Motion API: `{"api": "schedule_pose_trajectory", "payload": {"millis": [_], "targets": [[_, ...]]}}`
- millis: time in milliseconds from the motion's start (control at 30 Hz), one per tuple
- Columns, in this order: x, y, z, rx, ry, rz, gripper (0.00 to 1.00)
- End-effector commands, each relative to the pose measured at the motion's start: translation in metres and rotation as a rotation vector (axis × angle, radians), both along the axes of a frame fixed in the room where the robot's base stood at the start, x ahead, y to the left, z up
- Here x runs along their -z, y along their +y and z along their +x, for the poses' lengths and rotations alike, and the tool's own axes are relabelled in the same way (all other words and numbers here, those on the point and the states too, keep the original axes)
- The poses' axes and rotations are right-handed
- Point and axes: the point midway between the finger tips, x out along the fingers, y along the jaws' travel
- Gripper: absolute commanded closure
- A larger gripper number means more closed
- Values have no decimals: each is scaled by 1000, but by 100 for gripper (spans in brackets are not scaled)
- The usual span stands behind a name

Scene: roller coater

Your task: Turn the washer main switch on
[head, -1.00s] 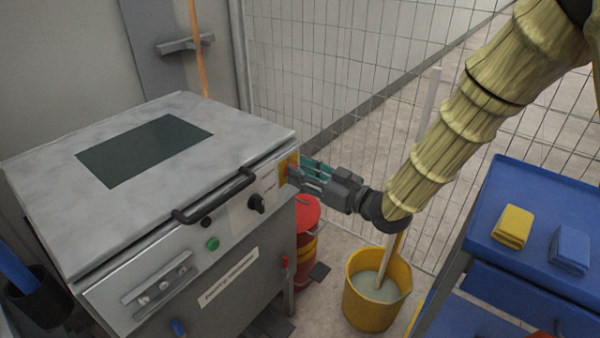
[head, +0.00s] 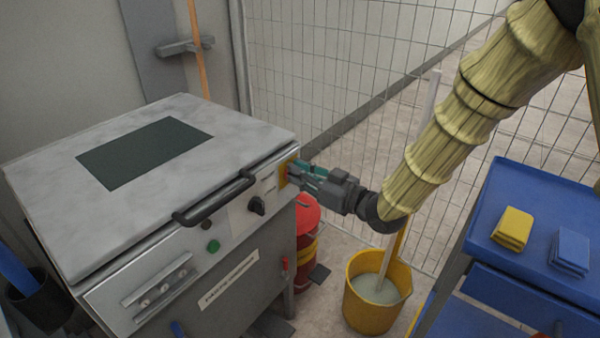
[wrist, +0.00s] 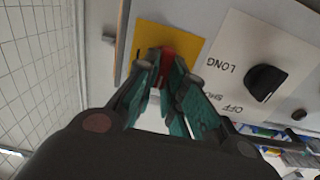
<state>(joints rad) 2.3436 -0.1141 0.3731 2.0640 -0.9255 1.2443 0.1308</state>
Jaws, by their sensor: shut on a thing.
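The washer (head: 215,225) stands at the left with its lid closed. The main switch is a red knob (wrist: 176,54) on a yellow plate (wrist: 146,33) at the right end of the front panel. The plate also shows in the head view (head: 284,174), partly behind my gripper (head: 297,172). In the wrist view my gripper (wrist: 167,70) has its green-lined fingers closed around the red knob. The fingers cover much of the knob, so its exact angle is hard to read.
A black selector knob (wrist: 266,82) on a white plate marked LONG sits beside the switch. The lid handle (head: 214,199) juts out nearby. A red bin (head: 307,214), a yellow bucket (head: 365,312), a blue cart (head: 525,255) and a mesh fence (head: 340,70) stand around.

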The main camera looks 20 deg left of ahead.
Motion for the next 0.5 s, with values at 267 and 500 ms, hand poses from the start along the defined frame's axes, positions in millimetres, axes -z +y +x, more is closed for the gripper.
{"api": "schedule_pose_trajectory", "payload": {"millis": [267, 500], "targets": [[-5, -1, 2, 1, 123, 46, 100], [-5, -2, 3, 1, 320, 118, 100]]}}
